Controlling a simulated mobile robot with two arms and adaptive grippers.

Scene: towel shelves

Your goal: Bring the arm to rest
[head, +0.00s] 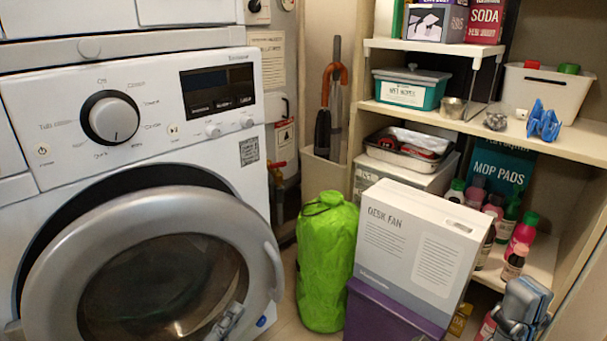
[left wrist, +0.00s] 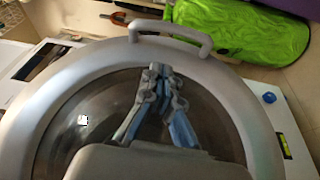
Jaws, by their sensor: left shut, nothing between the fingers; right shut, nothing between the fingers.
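My left gripper (head: 228,318) is at the lower left in the head view, in front of the round washer door (head: 68,265). In the left wrist view its fingertips (left wrist: 157,68) meet and hold nothing. They lie over the dark door glass (left wrist: 100,95), just short of the grey door handle (left wrist: 172,32); I cannot tell if they touch the door. My right gripper (head: 512,325) is at the bottom right of the head view, near the lower shelf, shut and empty. Its lower part is cut off by the frame.
A green bag (head: 326,262) stands right of the washer (head: 160,100). A desk fan box (head: 420,235) sits on a purple box (head: 390,318). Shelves (head: 575,145) at the right hold bins, bottles and a blue item (head: 543,122). A little floor shows between washer and bag.

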